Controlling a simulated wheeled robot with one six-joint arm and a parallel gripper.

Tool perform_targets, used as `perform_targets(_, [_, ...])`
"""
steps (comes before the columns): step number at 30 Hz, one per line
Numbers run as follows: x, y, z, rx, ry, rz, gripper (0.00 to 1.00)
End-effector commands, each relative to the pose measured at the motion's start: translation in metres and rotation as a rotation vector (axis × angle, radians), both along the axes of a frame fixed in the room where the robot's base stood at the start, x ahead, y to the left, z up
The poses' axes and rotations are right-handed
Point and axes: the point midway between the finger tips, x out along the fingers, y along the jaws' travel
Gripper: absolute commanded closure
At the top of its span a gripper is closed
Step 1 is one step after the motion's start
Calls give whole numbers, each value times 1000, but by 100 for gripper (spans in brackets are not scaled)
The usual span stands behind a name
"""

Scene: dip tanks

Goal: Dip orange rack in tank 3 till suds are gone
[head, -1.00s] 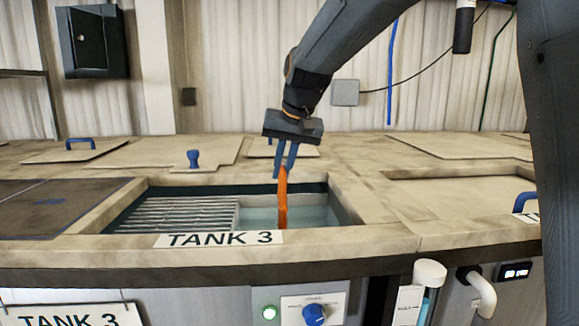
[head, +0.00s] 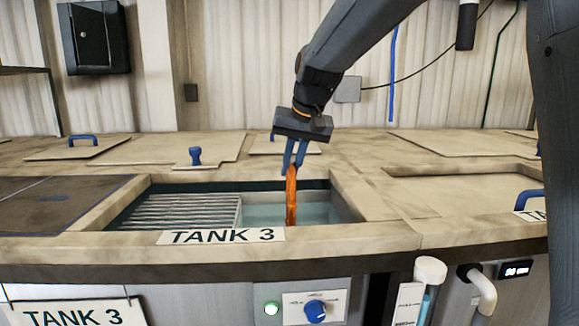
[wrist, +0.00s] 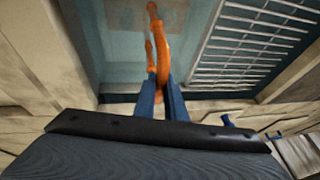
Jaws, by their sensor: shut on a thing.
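My gripper (head: 294,160) is shut on the top of the orange rack (head: 291,198), seen edge-on in the head view. The rack hangs over the right part of tank 3 (head: 350,207), whose opening holds pale blue-green liquid (head: 262,212). In the wrist view the orange rack (wrist: 162,45) extends from my blue fingers (wrist: 160,98) over the liquid, beside the metal grating. I cannot tell how deep its lower end is. No suds are clearly visible on it. A "TANK 3" label (head: 222,236) is on the front rim.
A slatted metal grating (head: 180,212) fills the tank's left part. Lids with blue handles (head: 83,140) lie on the counter behind. A dark cover (head: 50,203) lies at left.

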Motion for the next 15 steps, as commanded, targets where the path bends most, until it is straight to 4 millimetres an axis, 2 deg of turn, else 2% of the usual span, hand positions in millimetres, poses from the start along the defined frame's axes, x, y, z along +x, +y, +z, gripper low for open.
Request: perform_targets(15, [1,-24,3,1,-5,-1,100])
